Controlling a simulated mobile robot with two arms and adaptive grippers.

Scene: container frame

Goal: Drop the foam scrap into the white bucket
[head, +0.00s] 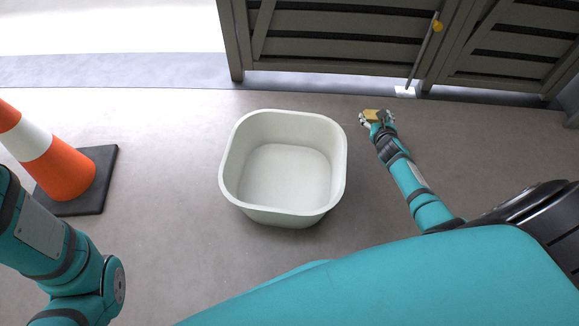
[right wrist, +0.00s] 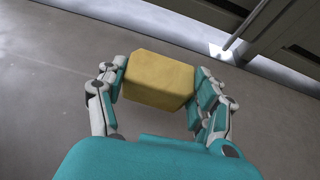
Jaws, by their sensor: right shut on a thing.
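The white bucket (head: 284,214) stands upright on the floor in the middle of the head view, and its inside looks empty. The foam scrap (right wrist: 158,80) is a yellow block held between the fingers of my right gripper (right wrist: 160,90). In the head view the foam scrap (head: 372,115) shows small in my right gripper (head: 376,118), to the right of the bucket and apart from its rim. My left arm comes in at the lower left of the head view, but its gripper is out of the picture.
An orange and white traffic cone (head: 58,168) on a dark base stands at the left. Grey slatted container doors (head: 340,48) with a metal bar line the back. The floor (head: 180,210) between the cone and the bucket is clear.

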